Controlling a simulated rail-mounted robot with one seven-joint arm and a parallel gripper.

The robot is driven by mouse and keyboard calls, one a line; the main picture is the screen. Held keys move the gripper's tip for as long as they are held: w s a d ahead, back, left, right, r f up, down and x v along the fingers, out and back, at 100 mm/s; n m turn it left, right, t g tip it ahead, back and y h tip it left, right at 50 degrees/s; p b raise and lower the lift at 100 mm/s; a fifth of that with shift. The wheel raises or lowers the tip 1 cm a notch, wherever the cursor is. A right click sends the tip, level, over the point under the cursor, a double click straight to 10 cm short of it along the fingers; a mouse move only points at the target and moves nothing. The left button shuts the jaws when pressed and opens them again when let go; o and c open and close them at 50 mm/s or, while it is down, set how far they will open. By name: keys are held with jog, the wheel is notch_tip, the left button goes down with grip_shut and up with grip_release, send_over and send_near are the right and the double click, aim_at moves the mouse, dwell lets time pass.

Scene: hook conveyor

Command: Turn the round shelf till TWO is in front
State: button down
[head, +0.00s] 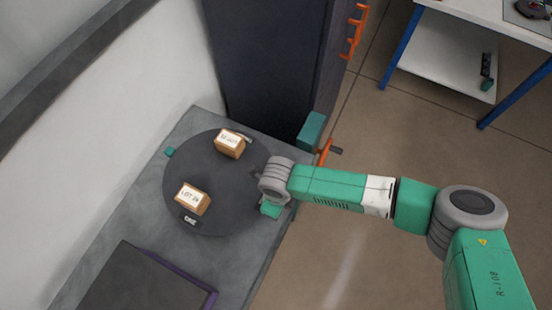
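The round shelf (222,185) is a dark grey disc lying on a grey counter. A small tag that seems to read ONE (190,220) is on its lower left part. Another small tag (249,139) is near its upper right edge, too small to read. A tan box with a white label (192,198) stands beside the ONE tag, and a second tan box (230,144) stands at the upper part. My gripper (260,197) is at the shelf's right edge, mostly hidden under my wrist; its fingers cannot be made out. A teal piece (271,209) shows just below the wrist.
A small teal block (170,152) is at the shelf's upper left rim. A dark cabinet (265,65) rises behind. A teal box with an orange handle (313,131) is at the counter's right edge. A dark panel (140,280) lies lower left. A white wall (120,100) stands left.

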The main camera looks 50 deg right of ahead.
jog(key=shift+w+d, duration=0.1)
jog(key=shift+d, duration=0.1)
dwell(0.4)
jog(key=c, duration=1.1)
grip_release()
notch_tip(320, 180, up, 8)
jog(key=shift+f, duration=0.1)
